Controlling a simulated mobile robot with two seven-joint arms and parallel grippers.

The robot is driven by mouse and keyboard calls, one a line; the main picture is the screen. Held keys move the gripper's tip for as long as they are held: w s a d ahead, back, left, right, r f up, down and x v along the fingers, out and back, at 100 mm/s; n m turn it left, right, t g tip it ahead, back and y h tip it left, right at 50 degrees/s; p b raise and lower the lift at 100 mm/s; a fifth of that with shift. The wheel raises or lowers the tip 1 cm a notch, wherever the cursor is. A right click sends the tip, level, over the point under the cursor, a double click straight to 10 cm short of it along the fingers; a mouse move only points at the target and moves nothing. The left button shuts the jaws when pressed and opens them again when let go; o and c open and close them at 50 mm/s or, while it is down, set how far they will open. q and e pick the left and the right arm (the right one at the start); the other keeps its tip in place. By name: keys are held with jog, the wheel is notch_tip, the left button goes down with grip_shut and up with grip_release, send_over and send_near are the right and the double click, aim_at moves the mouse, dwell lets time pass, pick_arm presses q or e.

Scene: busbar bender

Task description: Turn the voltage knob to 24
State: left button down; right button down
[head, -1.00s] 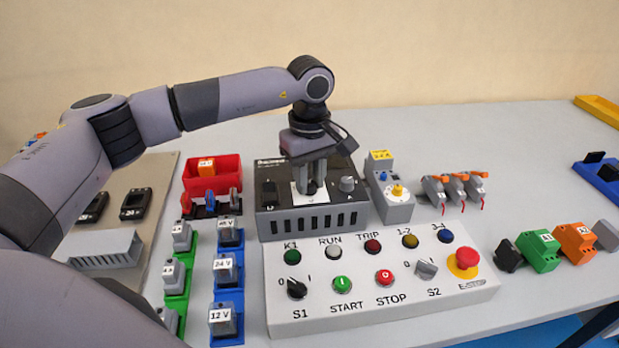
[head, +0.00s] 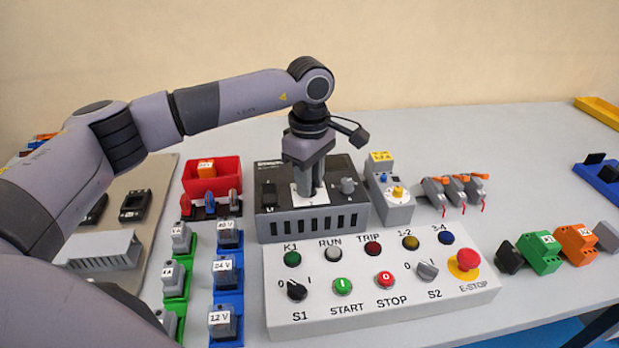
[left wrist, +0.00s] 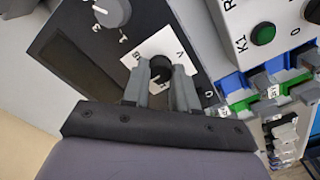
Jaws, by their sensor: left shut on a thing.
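The power supply (head: 350,217) is a dark box with a slotted front, standing behind the white control panel. The voltage knob (left wrist: 160,66) is small and black, on a white plate (left wrist: 172,40) on its top face, with a "V" mark beside it. My left gripper (head: 310,192) points straight down and is shut on this knob; the fingers stand on both sides of it in the left wrist view. The fingers hide most of the scale, and I cannot read the knob's setting. My right gripper is not in view.
A grey knob (head: 348,186) sits right of the gripper on the same box. The white control panel (head: 385,315) with buttons and the E-stop (head: 467,261) lies in front. Labelled modules and a red bin (head: 228,172) stand left. A grey timer-like device (head: 392,202) stands close right.

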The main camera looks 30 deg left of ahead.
pick_arm(q)
jog(key=c, duration=0.9)
grip_release()
jog(key=shift+r, duration=3.65)
